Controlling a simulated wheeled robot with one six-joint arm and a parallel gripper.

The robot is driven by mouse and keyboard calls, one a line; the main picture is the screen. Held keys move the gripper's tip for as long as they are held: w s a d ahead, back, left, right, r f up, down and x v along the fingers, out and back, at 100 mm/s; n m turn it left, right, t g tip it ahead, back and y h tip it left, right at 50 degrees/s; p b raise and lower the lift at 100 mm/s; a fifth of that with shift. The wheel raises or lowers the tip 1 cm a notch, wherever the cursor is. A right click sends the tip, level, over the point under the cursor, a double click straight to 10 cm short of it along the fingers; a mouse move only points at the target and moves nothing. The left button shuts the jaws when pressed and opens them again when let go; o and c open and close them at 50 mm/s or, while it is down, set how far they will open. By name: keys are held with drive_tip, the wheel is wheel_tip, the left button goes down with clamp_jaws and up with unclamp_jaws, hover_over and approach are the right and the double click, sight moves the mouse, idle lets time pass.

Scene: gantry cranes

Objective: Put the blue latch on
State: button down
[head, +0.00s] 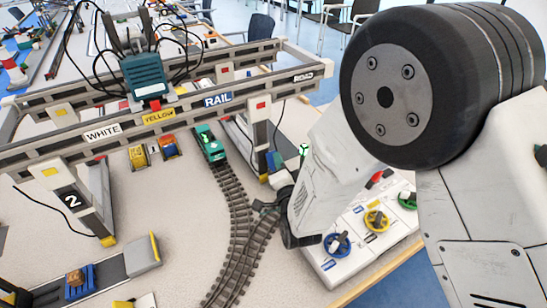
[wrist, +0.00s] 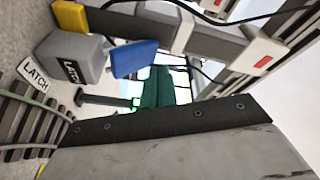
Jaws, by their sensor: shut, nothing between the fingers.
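The blue latch (wrist: 135,58) is a blue paddle on a grey block (wrist: 78,62) labelled LATCH in the wrist view. In the head view the blue latch (head: 273,160) shows small beside the foot of the near right gantry leg. My gripper (head: 266,208) is shut and empty, low over the curved track, just in front of the latch block. I see no contact between it and the blue paddle. My own wrist hides part of the block in the head view.
The gantry crane (head: 180,118) spans the table with WHITE, YELLOW and RAIL labels. A green train (head: 210,143) stands on the track (head: 236,200) to the left. A white panel with blue and yellow knobs (head: 374,220) lies to the right of my gripper.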

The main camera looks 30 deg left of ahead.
sight(273, 163)
drive_tip(key=shift+a+f, duration=0.1)
drive_tip(key=shift+w+a+f, duration=0.1)
drive_tip(key=shift+a+f, duration=0.05)
drive_tip(key=shift+a, duration=0.05)
idle(0.4)
drive_tip(key=shift+w+a+f, duration=0.3)
drive_tip(key=shift+a+f, duration=0.35)
drive_tip(key=shift+w+a+f, duration=0.3)
drive_tip(key=shift+a+f, duration=0.3)
idle(2.0)
drive_tip(key=shift+s+d+r, duration=0.4)
drive_tip(key=shift+d+r, duration=0.35)
drive_tip(key=shift+d, duration=0.05)
drive_tip(key=shift+s+d+r, duration=0.35)
drive_tip(key=shift+d+r, duration=0.35)
drive_tip(key=shift+d, duration=0.05)
drive_tip(key=d+r, duration=0.1)
drive_tip(key=s+d+r, duration=0.1)
drive_tip(key=d+r, duration=0.1)
drive_tip(key=shift+s+d+r, duration=0.1)
drive_tip(key=shift+s+d, duration=0.1)
drive_tip(key=shift+s, duration=0.2)
idle(0.3)
